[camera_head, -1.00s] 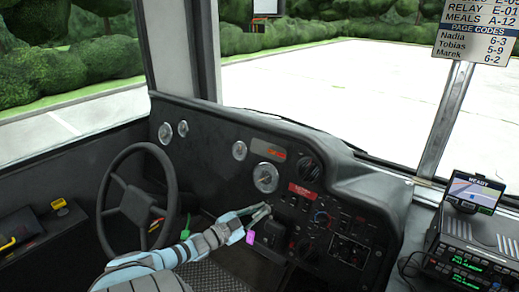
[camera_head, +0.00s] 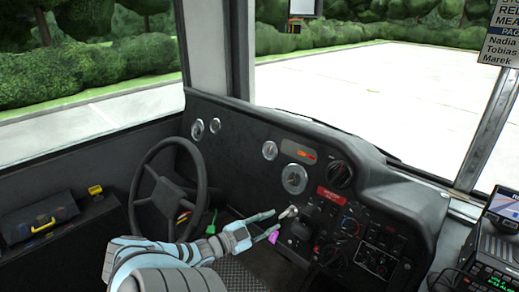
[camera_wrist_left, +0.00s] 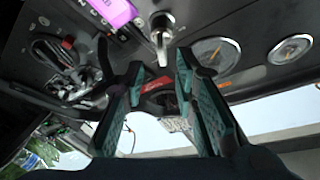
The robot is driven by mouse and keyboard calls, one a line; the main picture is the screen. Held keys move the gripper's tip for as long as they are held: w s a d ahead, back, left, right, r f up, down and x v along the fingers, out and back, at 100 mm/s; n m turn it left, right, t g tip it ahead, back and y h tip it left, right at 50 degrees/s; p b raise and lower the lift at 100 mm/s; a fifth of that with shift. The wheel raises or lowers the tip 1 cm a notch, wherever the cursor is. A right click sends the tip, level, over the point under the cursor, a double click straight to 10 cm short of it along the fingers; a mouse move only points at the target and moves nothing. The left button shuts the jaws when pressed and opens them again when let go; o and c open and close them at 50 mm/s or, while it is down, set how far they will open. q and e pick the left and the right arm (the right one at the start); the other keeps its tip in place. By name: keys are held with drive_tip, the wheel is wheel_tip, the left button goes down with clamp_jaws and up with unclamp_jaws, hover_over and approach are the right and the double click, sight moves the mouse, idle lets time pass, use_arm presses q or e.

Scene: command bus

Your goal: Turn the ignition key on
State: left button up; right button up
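The ignition key (camera_head: 289,212) is a small pale piece sticking out of the dark dashboard, below the large gauge. In the left wrist view, the silver key (camera_wrist_left: 162,32) stands just beyond the fingertips. A purple tag (camera_head: 273,237) hangs below the key; it also shows at the top of the wrist view (camera_wrist_left: 116,12). My left gripper (camera_head: 277,220) is just left of the key. Its two fingers (camera_wrist_left: 160,60) are apart, with nothing between them, and appear clear of the key. My right gripper is not in view.
The steering wheel (camera_head: 165,198) stands left of my left arm. A round black knob (camera_head: 338,174) and a red label (camera_head: 333,195) are right of the key. A radio unit (camera_head: 497,250) is at the far right. A yellow object (camera_head: 43,225) lies on the left ledge.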

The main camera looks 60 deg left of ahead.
use_arm(q)
drive_tip(key=s, duration=0.5)
drive_tip(key=shift+s+d, duration=0.3)
